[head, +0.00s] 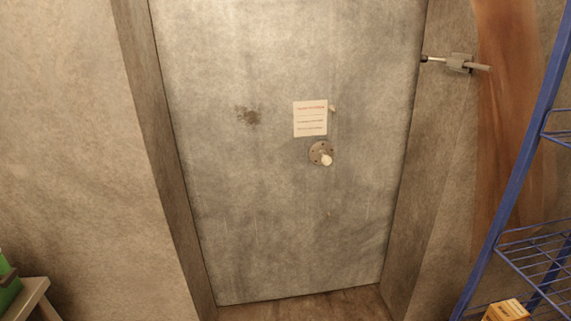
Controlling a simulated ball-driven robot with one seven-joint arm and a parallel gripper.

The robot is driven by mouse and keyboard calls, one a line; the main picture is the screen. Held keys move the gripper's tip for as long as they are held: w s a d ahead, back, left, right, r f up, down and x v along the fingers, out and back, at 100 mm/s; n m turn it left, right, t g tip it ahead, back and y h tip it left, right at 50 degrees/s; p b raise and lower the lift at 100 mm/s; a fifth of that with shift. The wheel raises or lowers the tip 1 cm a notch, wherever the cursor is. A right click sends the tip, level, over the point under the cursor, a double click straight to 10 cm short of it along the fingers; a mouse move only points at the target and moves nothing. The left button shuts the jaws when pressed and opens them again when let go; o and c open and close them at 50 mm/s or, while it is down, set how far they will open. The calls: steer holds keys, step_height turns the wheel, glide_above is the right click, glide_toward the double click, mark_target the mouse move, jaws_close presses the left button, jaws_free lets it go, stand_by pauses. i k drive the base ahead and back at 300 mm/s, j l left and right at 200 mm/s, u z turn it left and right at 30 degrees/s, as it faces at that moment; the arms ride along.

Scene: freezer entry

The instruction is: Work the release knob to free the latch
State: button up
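The release knob (326,159) is a small pale knob on a round metal plate (316,149), fixed to the right of the middle of a grey metal door (260,220). A latch-like metal rod with a block (459,63) sits on the wall at the door's upper right edge. Its rod reaches to the door's edge. The door looks shut in its frame. My gripper is not in view, and nothing touches the knob.
A paper notice (310,118) hangs just above the knob. A blue wire shelf (509,165) stands at the right, with an orange box (506,311) low down. A bench (32,295) with a green object (8,287) is at the lower left. The floor before the door looks clear.

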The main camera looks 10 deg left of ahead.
mark_target(326, 159)
steer(key=i+j, duration=0.2)
steer(key=i, duration=0.3)
steer(key=i+j, duration=0.15)
steer(key=i, duration=0.35)
steer(key=i+j, duration=0.2)
steer(key=i, duration=0.25)
steer(key=i+j+z, duration=0.1)
steer(key=i, duration=0.4)
steer(key=i+j, duration=0.3)
steer(key=i, duration=0.2)
steer(key=i+j, duration=0.2)
steer(key=i, duration=0.3)
